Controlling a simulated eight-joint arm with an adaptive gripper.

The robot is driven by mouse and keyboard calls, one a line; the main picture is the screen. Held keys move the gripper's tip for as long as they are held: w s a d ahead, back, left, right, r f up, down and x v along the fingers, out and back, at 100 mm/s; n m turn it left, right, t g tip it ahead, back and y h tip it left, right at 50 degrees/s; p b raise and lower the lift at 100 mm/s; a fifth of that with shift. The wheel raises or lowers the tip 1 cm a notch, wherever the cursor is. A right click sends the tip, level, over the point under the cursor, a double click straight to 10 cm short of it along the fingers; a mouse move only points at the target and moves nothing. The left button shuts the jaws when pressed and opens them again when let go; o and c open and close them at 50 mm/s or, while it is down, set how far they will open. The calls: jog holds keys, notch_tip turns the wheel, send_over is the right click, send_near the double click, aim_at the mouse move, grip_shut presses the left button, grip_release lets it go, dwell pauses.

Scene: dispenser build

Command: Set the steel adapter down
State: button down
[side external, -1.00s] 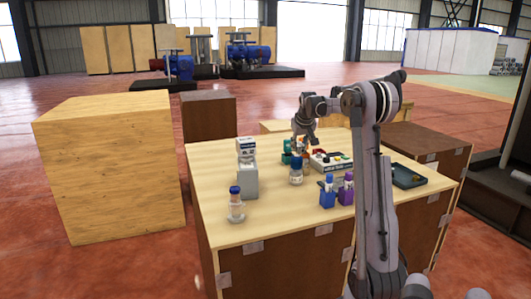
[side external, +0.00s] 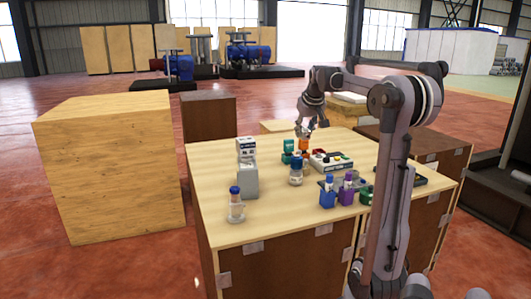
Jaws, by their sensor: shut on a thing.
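My gripper (side external: 304,133) is at the back of the table, just above an upright orange item (side external: 303,146). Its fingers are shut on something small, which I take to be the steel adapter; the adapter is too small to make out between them. A teal item (side external: 288,149) stands just left of the orange one. I cannot tell whether the held piece touches anything below it.
Near the gripper stand a blue-capped jar (side external: 296,176) and a white box with coloured tops (side external: 331,162). Blue (side external: 328,196) and purple (side external: 347,193) holders stand in front. A grey-white dispenser (side external: 247,172) and another jar (side external: 235,206) are left. The table's (side external: 285,218) front is clear.

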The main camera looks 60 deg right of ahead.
jog(key=s+a+f, duration=0.2)
jog(key=s+a, duration=0.1)
jog(key=a, duration=1.1)
jog(key=shift+t+y, duration=0.4)
jog(key=shift+w+d+f, duration=0.1)
jog(key=shift+d+f, duration=0.05)
jog(key=shift+f, duration=3.7)
jog(key=shift+w+d+f, duration=0.1)
jog(key=shift+d+f, duration=0.05)
jog(key=shift+f, duration=3.65)
jog(key=c, duration=1)
grip_release()
jog(key=shift+f, duration=0.15)
